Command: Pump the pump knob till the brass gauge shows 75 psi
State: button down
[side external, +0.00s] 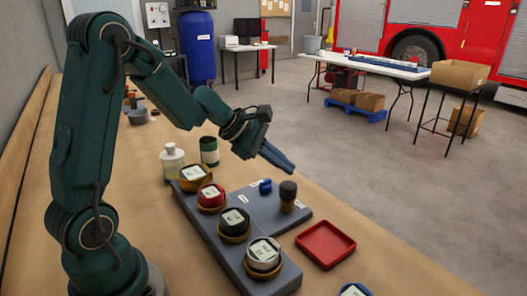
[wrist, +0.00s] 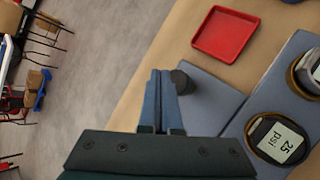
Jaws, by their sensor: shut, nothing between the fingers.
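The pump knob (side external: 288,188), a dark round cap on a brass-coloured stem, stands upright on the grey panel's side arm. In the wrist view the knob (wrist: 183,80) shows just right of the fingertips, partly hidden by them. My gripper (side external: 288,169) is shut and empty, its blue fingers slanting down to just above the knob; contact is not clear. The fingers also show in the wrist view (wrist: 160,74). The brass gauge (side external: 183,185) sits at the far end of the gauge row; its reading is too small to tell, and the wrist view does not include it.
A red gauge (side external: 208,205), black gauge (side external: 233,232), reading 25 psi in the wrist view (wrist: 281,141), and pale gauge (side external: 263,262) line the panel (side external: 205,225). A small blue part (side external: 265,186) is beside the knob. A red tray (side external: 325,244) lies right.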

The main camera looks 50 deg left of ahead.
aim_at(284, 186)
jog(key=shift+r, duration=1.75)
jog(key=shift+d+r, duration=0.1)
jog(key=s+d+r+m+g, duration=0.1)
jog(key=s+d+r+m, duration=0.6)
jog(key=s+d+m, duration=0.45)
jog(key=s+a+f+m+g+y, duration=0.1)
jog(key=s+a+f+m+y, duration=0.2)
jog(key=s+f+m, duration=0.3)
jog(key=s+a+m, duration=0.1)
jog(key=s+m, duration=0.2)
jog(key=m, duration=0.1)
jog(key=shift+s+f+m+g+y, duration=0.2)
jog(key=shift+s+m+g+y, duration=0.15)
jog(key=shift+g+y, duration=0.05)
